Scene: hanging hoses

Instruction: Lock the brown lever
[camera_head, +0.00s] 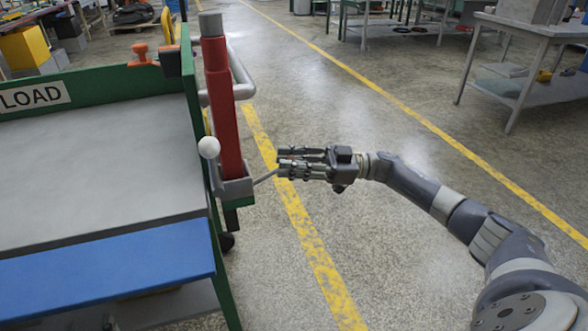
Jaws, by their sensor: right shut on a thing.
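A thin metal lever rod (264,177) sticks out to the right from the grey bracket (236,188) at the foot of a red post (222,105). My right gripper (284,164) is shut on the outer end of this lever. The fingers hide the lever's grip, so I cannot confirm its brown colour. A second arm with a white ball knob (209,147) stands up on the left side of the same bracket. An orange-brown handle (142,55) sits on the cart's back edge, away from my gripper. My left gripper is not in view.
A green cart with a grey top (95,165), a blue front strip (105,262) and a LOAD sign (32,97) fills the left. A push bar (242,80) stands behind the red post. Workbenches (530,60) stand at back right. The middle floor is clear.

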